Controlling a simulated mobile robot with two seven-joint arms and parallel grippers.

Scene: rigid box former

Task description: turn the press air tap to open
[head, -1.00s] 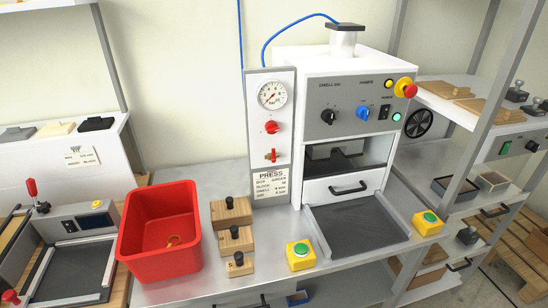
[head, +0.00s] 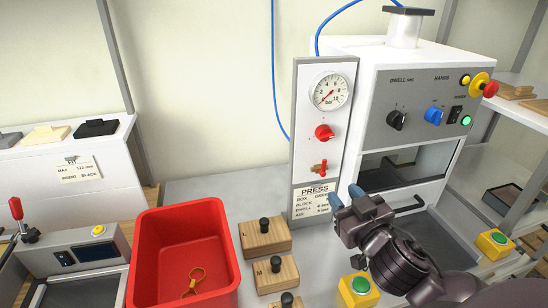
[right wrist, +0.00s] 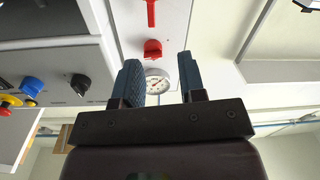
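The press air tap (head: 319,167) is a small red lever low on the white panel left of the press. In the right wrist view the tap (right wrist: 151,12) is at the top edge, its lever lying along the panel's length; its upper end is cut off. My right gripper (head: 347,196) is in front of the press, below and right of the tap, apart from it. In the right wrist view its two blue fingers (right wrist: 162,80) stand apart with nothing between them. My left gripper is in neither current view.
Above the tap are a red knob (head: 324,132) and a pressure gauge (head: 331,90); the press label (head: 314,199) is below. Knobbed wooden blocks (head: 265,237), a red bin (head: 180,265) and a yellow-green button (head: 359,288) stand on the bench. The press (head: 420,110) rises right.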

